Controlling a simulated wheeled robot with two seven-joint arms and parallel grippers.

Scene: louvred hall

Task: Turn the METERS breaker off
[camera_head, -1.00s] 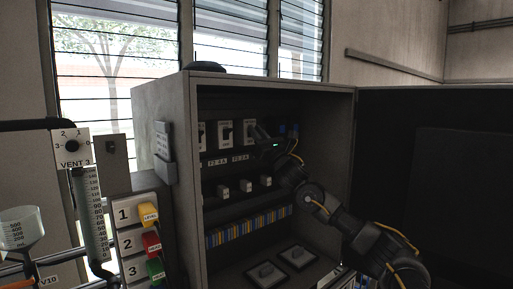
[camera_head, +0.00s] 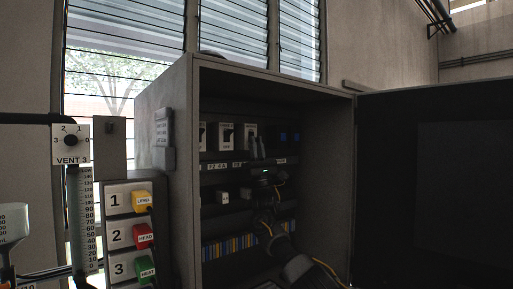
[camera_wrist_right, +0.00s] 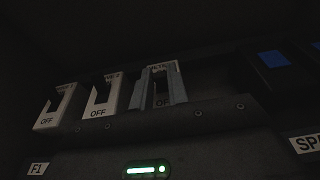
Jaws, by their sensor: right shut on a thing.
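A row of white-plated breakers sits on the upper rail inside the open grey cabinet (camera_head: 330,110). The third breaker from the left (camera_head: 251,130) is the METERS one; its label is partly covered in the right wrist view (camera_wrist_right: 158,67). My right gripper (camera_head: 257,146) comes up from below, its fingers shut on that breaker's lever. In the right wrist view the two fingers (camera_wrist_right: 163,82) stand on either side of the plate's middle. Part of an OFF mark shows between them. The lever itself is hidden, so its position cannot be told. My left gripper is out of view.
Two neighbouring breakers (camera_wrist_right: 103,94) (camera_wrist_right: 55,106) stand close on the left, marked OFF below. Blue parts (camera_wrist_right: 272,59) sit to the right. The cabinet door (camera_head: 435,180) hangs open at right. Coloured buttons (camera_head: 143,235) and a VENT 3 dial (camera_head: 71,141) stand at left.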

